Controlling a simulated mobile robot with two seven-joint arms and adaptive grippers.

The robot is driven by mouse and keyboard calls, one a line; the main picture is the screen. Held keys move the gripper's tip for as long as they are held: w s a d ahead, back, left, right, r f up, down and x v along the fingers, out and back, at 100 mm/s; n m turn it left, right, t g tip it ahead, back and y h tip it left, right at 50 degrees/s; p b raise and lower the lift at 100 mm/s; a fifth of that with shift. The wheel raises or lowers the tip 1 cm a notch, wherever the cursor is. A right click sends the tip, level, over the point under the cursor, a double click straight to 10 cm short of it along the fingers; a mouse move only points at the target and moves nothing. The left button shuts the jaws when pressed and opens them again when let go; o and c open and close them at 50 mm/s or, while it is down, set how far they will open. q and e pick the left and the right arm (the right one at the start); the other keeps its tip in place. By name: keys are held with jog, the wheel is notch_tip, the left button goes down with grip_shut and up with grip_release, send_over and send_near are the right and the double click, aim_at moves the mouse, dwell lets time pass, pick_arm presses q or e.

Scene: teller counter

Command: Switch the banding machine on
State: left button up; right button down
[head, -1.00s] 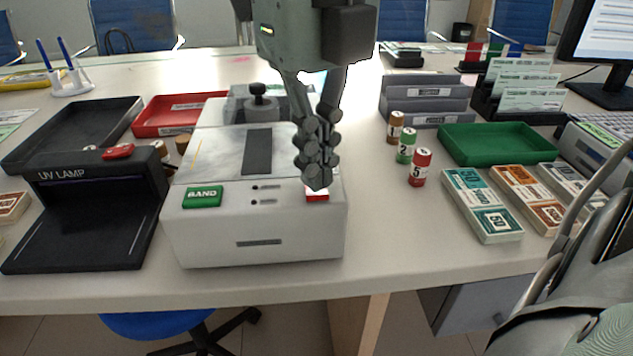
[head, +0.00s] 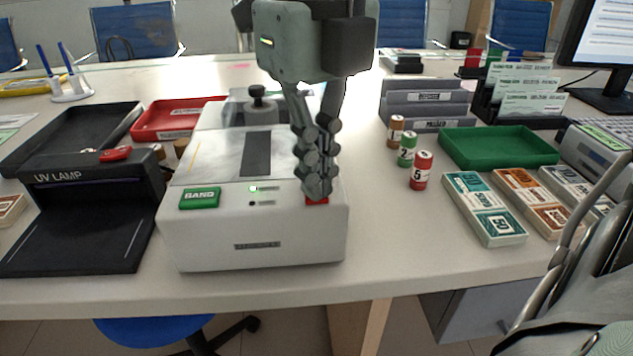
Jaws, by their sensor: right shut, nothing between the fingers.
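The banding machine (head: 210,228) is a white box near the front edge of the counter, with a green BAND button (head: 199,198) on its front left. A red switch (head: 317,201) sits at its front right, mostly hidden under my right gripper (head: 315,190). My right gripper is shut and empty, pointing down, with its fingertips on or just over the switch; whether they touch cannot be told. The upper small indicator lamp (head: 253,188) on the machine is lit pale green, and the lower one (head: 252,203) is dark. My left gripper is not in view.
A black UV lamp (head: 80,235) stands close left of the machine. Coin rolls (head: 420,171), a green tray (head: 497,147) and banded note stacks (head: 485,210) lie to the right. A red tray (head: 165,120) is behind left.

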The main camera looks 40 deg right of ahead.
jog(key=shift+r+p, duration=2.2)
jog(key=shift+r, duration=1.25)
jog(key=shift+f, duration=0.1)
